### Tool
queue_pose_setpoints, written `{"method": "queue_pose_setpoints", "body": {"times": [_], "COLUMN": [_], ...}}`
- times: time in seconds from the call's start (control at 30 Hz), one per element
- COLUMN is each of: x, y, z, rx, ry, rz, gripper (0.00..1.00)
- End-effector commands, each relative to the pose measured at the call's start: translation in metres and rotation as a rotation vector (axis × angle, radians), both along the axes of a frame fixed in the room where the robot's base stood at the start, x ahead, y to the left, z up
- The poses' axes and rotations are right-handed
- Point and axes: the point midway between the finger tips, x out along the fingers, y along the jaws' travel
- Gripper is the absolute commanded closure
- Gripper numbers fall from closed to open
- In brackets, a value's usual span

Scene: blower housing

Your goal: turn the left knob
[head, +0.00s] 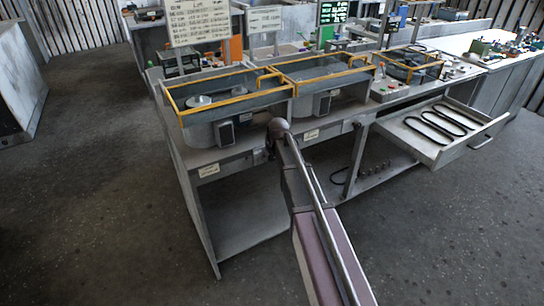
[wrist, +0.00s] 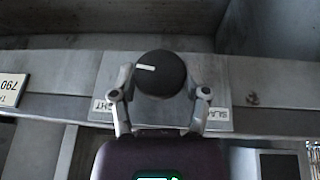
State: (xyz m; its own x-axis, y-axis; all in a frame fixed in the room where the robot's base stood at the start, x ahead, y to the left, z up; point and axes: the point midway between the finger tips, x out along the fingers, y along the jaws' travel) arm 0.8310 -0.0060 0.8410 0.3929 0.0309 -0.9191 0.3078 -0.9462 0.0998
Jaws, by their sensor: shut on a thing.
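A round black knob (wrist: 162,76) with a white pointer line sits on a grey plate (wrist: 218,82) in the wrist view. The line lies near the knob's upper left and runs almost level. My gripper (wrist: 158,82) has one finger on each side of the knob, closed on it. Labels on the plate beside both fingers are partly covered and read upside down. In the head view my gripper (head: 272,138) is at the front of the bench (head: 235,158); the arm hides the knob there, so I cannot tell which knob it is from that view.
Two open-topped housings with yellow rails (head: 232,98) (head: 325,78) stand on the bench. An open drawer (head: 440,150) with black belts sticks out at the right. A tag plate (wrist: 12,88) is left of the knob in the wrist view. The floor in front is clear.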

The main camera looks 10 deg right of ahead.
Motion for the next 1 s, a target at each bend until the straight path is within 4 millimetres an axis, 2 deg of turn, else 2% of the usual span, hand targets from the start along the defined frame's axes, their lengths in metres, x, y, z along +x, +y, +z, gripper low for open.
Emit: {"method": "queue_pose_setpoints", "body": {"times": [0.37,1.0], "x": [0.0012,0.0016], "y": [-0.002,-0.0038], "z": [-0.0014,-0.0042], "rx": [0.113,0.543], "ry": [0.037,0.178], "rz": [-0.002,0.001], "gripper": [0.87,0.87]}}
